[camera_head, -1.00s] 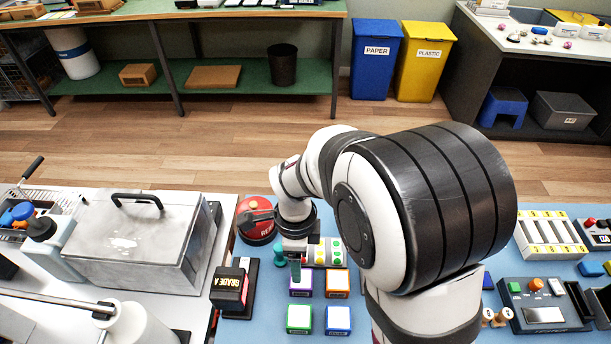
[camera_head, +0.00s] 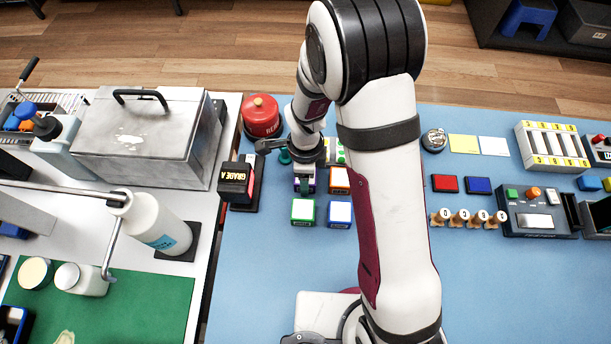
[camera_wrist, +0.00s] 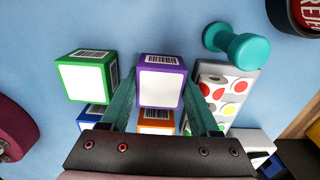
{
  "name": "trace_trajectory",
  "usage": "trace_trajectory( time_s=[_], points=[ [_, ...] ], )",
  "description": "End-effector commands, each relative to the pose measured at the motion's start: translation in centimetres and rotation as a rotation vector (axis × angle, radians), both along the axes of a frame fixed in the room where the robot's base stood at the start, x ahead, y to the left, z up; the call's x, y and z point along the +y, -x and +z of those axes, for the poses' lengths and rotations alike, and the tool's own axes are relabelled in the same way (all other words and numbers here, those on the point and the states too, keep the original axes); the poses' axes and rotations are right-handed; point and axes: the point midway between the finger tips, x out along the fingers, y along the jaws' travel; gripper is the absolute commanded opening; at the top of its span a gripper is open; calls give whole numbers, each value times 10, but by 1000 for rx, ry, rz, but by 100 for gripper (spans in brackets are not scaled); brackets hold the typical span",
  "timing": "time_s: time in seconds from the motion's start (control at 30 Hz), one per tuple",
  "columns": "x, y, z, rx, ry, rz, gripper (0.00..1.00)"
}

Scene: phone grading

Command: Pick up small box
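Small boxes with white faces and coloured edges stand on the blue mat (camera_head: 270,290). The purple box (camera_wrist: 161,80) is between the two teal fingers of my gripper (camera_wrist: 160,92) in the wrist view. The fingers are apart, one on each side, very close to its sides; I cannot tell if they touch it. In the head view my gripper (camera_head: 304,184) points down over the purple box and mostly hides it. The orange box (camera_head: 340,180) is to its right, the green box (camera_head: 303,211) in front, and the blue box (camera_head: 340,214) front right.
A sheet of coloured round stickers (camera_wrist: 222,92) and a teal stamp-like piece (camera_wrist: 237,43) lie close to the purple box. The front of the mat is clear.

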Motion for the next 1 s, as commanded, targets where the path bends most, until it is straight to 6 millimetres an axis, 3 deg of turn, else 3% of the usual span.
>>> trace_trajectory(
  time_s=[0.03,0.13,0.43,0.63,1.0],
  points=[
    [0,0,0,0,0,0,23],
    [0,0,0,0,0,0,6],
    [0,-1,6,-1,-1,-1,6],
    [0,-1,40,-5,-2,0,6],
    [-83,13,91,-4,0,-8,6]
  ],
)
